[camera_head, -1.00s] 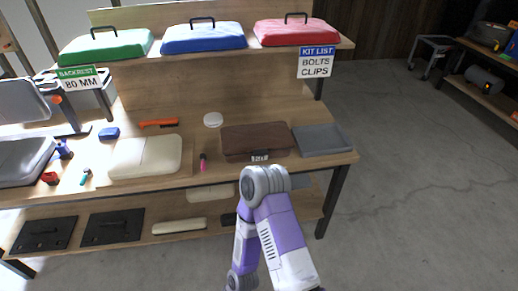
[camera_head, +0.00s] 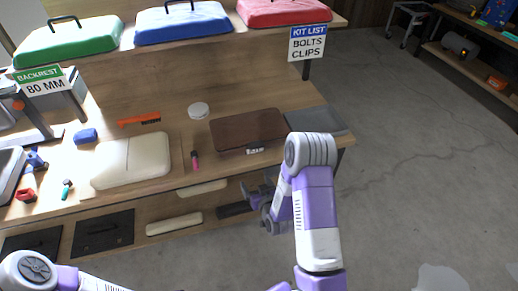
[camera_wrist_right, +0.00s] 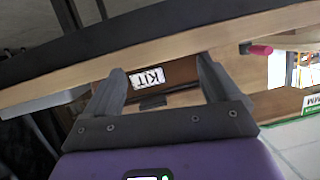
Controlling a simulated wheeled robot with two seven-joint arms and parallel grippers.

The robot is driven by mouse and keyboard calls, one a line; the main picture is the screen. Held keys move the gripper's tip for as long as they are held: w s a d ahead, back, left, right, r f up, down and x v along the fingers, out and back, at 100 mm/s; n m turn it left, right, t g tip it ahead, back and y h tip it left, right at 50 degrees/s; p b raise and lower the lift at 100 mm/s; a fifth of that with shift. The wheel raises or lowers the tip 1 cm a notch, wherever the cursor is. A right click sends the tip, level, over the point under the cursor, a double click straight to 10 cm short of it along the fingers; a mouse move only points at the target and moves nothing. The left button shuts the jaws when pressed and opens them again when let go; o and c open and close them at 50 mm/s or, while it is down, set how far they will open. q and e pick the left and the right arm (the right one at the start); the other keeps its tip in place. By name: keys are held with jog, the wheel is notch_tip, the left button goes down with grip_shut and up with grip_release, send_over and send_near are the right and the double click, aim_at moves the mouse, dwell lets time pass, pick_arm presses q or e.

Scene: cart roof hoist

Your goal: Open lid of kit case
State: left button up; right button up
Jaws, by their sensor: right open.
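The brown kit case (camera_head: 248,130) lies shut on the wooden bench top, with a small white label (camera_head: 255,151) at its front. In the right wrist view the label (camera_wrist_right: 149,77) reads KIT and appears between my fingers, beyond the bench edge. My right gripper (camera_head: 262,192) is low in front of the bench, below the top and apart from the case; its fingers (camera_wrist_right: 160,80) are spread and empty. My right forearm hides part of the bench's right front. A joint of my left arm shows at the lower left, but its gripper is out of frame.
A grey tray (camera_head: 318,120) lies right of the case, partly behind my arm. A pink-handled tool (camera_head: 195,160) and a cream cushion (camera_head: 131,160) lie to the left. A white round item (camera_head: 198,110) is behind. The bench's front edge (camera_wrist_right: 100,67) lies between gripper and case.

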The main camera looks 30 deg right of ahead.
aim_at(258, 148)
jog(key=w+d+r+t+h, duration=0.2)
jog(key=d+r+t, duration=0.15)
jog(key=r, duration=0.45)
jog(key=x, duration=0.7)
jog(key=shift+d+f, duration=0.2)
jog(key=shift+d, duration=0.25)
jog(key=shift+s, duration=0.1)
